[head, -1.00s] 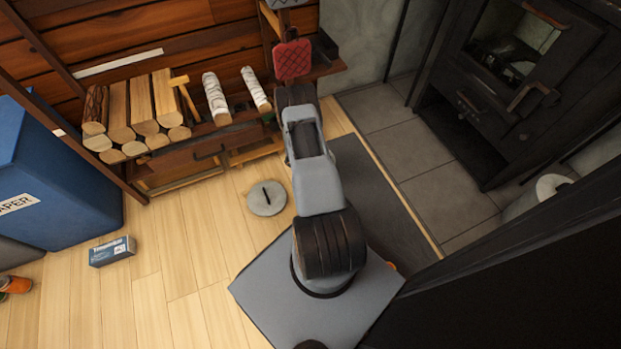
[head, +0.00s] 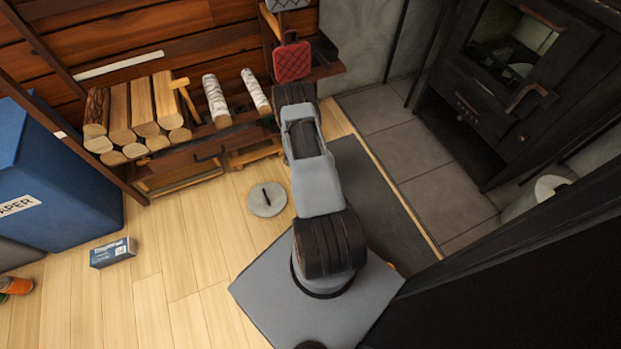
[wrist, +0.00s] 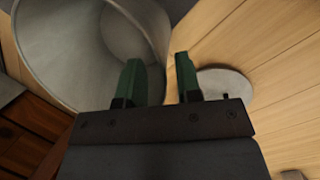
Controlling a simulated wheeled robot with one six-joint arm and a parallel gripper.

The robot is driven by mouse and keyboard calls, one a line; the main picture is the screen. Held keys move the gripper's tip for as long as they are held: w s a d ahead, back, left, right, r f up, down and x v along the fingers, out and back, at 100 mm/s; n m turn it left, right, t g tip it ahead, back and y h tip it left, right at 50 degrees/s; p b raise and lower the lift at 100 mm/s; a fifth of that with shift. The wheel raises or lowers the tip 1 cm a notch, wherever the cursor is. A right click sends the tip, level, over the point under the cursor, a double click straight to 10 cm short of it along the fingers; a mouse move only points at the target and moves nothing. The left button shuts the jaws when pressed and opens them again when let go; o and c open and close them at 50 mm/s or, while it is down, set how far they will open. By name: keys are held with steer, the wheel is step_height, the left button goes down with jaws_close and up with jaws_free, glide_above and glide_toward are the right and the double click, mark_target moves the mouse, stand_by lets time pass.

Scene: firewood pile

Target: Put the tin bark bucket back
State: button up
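The grey tin bucket (wrist: 92,45) fills the upper left of the wrist view, its round mouth turned toward the camera and its inside showing. My gripper (wrist: 158,72) has two green fingers with a clear gap between them, so it looks open. The bucket's right edge runs up to the gap between the fingers; I cannot tell whether either finger touches it. In the head view the bucket and my fingers are hidden behind my arm. A round grey lid with a dark handle (head: 266,199) lies on the floor; it also shows in the wrist view (wrist: 225,86).
A low wooden rack (head: 205,141) against the plank wall carries split logs (head: 130,112), birch logs (head: 216,100) and a mallet (head: 184,93). A red quilted pad (head: 292,62) hangs above. A blue bin (head: 60,190) and small box (head: 112,252) stand left; a black stove (head: 515,85) is right.

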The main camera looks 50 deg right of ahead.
steer(key=w+a+r+m+t+p, duration=0.1)
steer(key=w+a+r, duration=0.15)
steer(key=r, duration=0.85)
steer(key=w+a+r+m+p, duration=0.15)
steer(key=a+r, duration=0.25)
steer(key=r, duration=0.8)
steer(key=w+a+r+m+t+p, duration=0.15)
steer(key=a+r, duration=0.25)
steer(key=r, duration=0.7)
steer(key=s+a+r+t+y, duration=0.1)
steer(key=s+a+r, duration=0.5)
steer(key=a+r, duration=0.2)
steer(key=s+a+r+m+y, duration=0.1)
steer(key=s+a+r+y, duration=0.1)
steer(key=s+a+r, duration=0.4)
step_height(320, 180, up, 3)
steer(key=shift+s+a+f+t, duration=0.15)
steer(key=shift+a+t, duration=0.2)
steer(key=shift+a, duration=0.75)
